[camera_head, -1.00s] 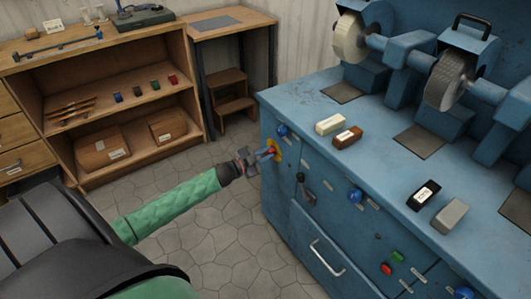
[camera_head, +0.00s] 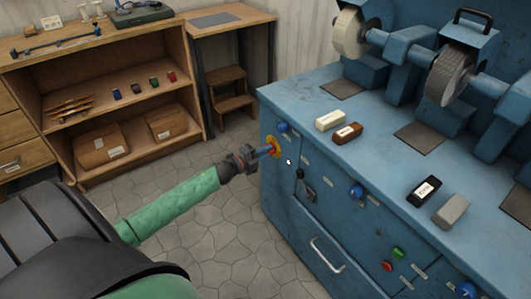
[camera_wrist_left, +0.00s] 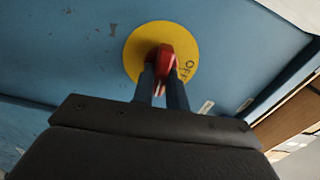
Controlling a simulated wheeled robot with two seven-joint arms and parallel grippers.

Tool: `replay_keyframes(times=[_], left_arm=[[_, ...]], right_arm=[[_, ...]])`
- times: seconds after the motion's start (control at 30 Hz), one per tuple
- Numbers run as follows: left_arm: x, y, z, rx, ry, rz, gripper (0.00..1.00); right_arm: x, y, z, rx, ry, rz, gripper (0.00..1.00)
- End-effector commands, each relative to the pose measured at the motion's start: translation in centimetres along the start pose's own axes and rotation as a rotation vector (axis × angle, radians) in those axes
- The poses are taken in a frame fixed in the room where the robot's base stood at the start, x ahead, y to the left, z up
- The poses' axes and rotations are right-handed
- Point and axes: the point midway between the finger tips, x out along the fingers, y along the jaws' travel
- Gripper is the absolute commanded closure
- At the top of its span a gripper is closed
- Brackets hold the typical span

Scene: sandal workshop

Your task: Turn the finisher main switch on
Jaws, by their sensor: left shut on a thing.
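The finisher main switch is a yellow round plate (camera_head: 276,143) with a red handle, on the left end of the blue finisher's front. In the left wrist view the plate (camera_wrist_left: 207,55) carries the word OFF, right of the red handle (camera_wrist_left: 165,46). My left gripper (camera_head: 268,150) reaches the switch from the left. Its two dark fingers (camera_wrist_left: 163,88) are shut on the red handle, one on each side. The fingers hide part of the handle and the lower part of the plate. My right gripper is not in view.
The blue finisher (camera_head: 290,215) has a black lever (camera_head: 306,190), blue knobs (camera_head: 355,192), and green (camera_head: 397,252) and red (camera_head: 387,266) buttons beside the switch. Small blocks lie on its top. A wooden shelf (camera_head: 100,120) stands at the back left. The stone floor between is clear.

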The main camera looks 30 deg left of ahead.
Motion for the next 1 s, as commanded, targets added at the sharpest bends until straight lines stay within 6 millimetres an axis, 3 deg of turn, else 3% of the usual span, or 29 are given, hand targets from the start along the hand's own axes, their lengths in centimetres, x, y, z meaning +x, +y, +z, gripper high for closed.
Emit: replay_keyframes(times=[0.23,0.77,0.8,0.9,1.0], left_arm=[[-0.05,0.23,-0.08,0.082,0.001,0.002,1.00],[-0.06,0.27,-0.12,0.108,0.002,0.002,1.00],[-0.06,0.28,-0.12,0.107,0.002,0.002,0.83],[-0.05,0.25,-0.10,0.107,0.001,0.002,0.64],[-0.03,0.20,-0.07,0.107,0.001,0.001,0.64]], right_arm=[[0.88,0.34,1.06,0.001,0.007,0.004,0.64],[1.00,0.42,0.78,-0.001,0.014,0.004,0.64],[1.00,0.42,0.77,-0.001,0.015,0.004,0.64],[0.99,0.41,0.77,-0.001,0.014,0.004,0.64],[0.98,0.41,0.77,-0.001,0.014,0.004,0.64]])
